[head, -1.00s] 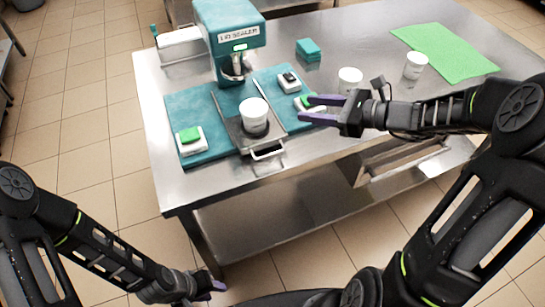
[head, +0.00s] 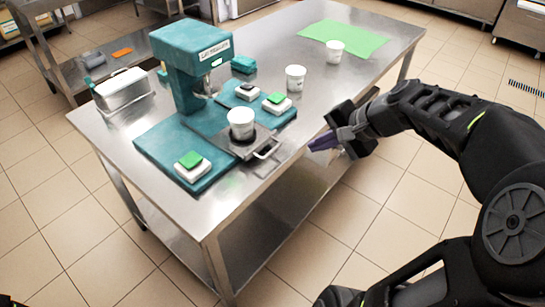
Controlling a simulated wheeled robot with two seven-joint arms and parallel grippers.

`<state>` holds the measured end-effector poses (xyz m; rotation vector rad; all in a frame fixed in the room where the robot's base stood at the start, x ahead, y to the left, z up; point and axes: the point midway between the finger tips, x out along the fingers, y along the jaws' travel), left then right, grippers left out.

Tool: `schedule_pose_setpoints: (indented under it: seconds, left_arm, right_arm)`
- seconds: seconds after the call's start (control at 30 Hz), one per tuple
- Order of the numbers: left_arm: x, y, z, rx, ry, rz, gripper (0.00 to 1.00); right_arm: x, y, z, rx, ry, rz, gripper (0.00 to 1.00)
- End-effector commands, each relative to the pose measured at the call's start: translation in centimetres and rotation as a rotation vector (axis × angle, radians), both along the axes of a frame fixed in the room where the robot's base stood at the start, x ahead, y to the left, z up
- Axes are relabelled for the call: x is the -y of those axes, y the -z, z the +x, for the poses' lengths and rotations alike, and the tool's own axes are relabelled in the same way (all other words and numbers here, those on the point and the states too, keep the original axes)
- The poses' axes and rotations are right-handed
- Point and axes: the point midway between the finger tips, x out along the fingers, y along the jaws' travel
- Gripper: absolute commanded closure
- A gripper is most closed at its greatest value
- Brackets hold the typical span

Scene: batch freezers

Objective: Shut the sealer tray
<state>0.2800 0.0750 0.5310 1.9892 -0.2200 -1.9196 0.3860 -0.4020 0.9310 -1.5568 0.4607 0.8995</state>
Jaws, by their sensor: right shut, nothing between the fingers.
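The teal lid sealer (head: 195,65) stands on the steel table, its base spread toward the front edge. Its grey sealer tray (head: 228,143) is slid out toward the front, with a metal handle (head: 266,149) at its front end. A white cup (head: 241,124) stands upright on the tray. My right gripper (head: 318,146) is to the right of the handle, apart from it, near the table's front edge. Its purple fingers are together and hold nothing. My left gripper is out of view.
Green buttons on white blocks flank the tray, one at the left (head: 190,160) and one at the right (head: 276,98). A metal container (head: 122,90) is left of the sealer.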

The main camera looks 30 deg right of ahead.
Motion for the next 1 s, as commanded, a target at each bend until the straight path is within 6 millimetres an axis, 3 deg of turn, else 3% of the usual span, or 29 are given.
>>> schedule_pose_setpoints:
  seconds: [0.57, 0.77, 1.0]
  left_arm:
    - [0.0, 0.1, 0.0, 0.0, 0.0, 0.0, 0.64]
    - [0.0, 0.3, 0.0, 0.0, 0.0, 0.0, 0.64]
    - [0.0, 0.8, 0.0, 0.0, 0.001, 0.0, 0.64]
  right_arm:
    - [0.0, 0.5, 0.4, 0.006, -0.023, -0.022, 1.0]
    - [-0.5, 2.3, 1.7, 0.004, -0.023, -0.019, 1.0]
    - [-1.4, 5.9, 4.6, 0.004, -0.023, -0.018, 1.0]
